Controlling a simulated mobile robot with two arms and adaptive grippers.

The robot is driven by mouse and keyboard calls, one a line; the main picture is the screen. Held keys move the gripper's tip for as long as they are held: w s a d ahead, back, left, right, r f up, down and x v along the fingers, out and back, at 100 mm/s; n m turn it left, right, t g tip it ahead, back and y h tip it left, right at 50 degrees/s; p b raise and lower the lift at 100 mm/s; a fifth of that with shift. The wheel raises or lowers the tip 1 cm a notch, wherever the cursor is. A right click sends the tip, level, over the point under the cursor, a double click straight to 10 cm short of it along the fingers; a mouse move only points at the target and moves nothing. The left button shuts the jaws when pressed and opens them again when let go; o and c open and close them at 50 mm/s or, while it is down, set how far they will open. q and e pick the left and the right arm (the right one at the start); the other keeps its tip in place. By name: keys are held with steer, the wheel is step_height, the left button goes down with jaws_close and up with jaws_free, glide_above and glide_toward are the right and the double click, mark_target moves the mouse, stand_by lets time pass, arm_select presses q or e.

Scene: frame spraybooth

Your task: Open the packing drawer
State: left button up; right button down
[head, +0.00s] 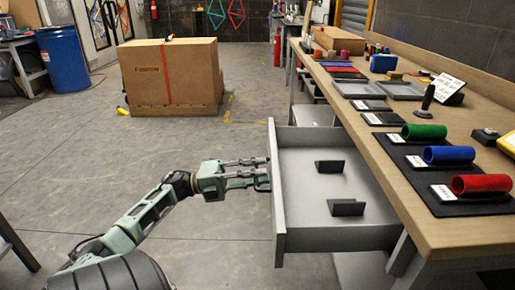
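The packing drawer (300,190) is a grey drawer under the long wooden workbench. It stands pulled well out, its front panel (278,205) facing left and its inside open to view. Two small black blocks (347,207) are in it. My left gripper (262,172) reaches in from the left, level, with its fingertips at the dark handle (263,186) on the drawer front. The fingers show a gap between them, but I cannot tell whether they clasp the handle. My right gripper is not in view.
The workbench (440,223) on the right holds green (424,132), blue (449,154) and red (482,184) cylinders on dark mats. A large cardboard box (150,75) and a blue barrel (64,60) stand farther back. The floor left of the drawer is clear.

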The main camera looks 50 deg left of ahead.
arm_select(q)
steer(key=v, duration=1.2)
steer(key=shift+w, duration=0.1)
